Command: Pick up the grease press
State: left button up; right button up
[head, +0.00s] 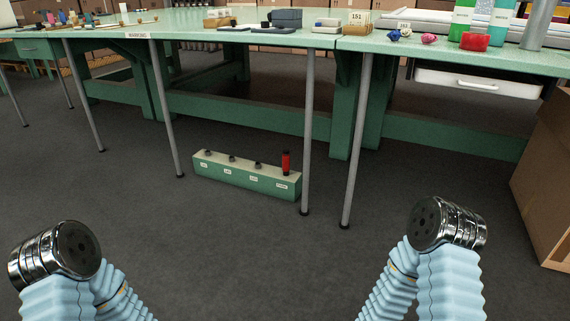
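A red upright tool with a dark top (286,163), which looks like the grease press, stands in the right end of a low green rack (240,177). The rack sits on the floor under the bench, with white labels on its front too small to read. Several dark round fittings show along the rack's top to the left of the red tool. The tool's lower end is hidden in the rack. My two arms show only as light blue sleeves with chrome joints at the bottom left and bottom right. Neither gripper's fingers are in view.
A green workbench (270,41) spans the back, holding boxes, bottles and small balls. Thin grey legs (307,130) and (357,140) stand just right of the rack. A cardboard box (548,180) is at the right edge. The dark floor (270,260) in front of the rack is clear.

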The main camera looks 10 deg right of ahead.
aim_at(286, 159)
jog(key=i+j+z, duration=0.2)
jog(key=i+j, duration=0.15)
jog(key=i, duration=0.3)
jog(key=i+j+z, duration=0.2)
jog(key=i+j, duration=0.3)
jog(key=i, duration=0.15)
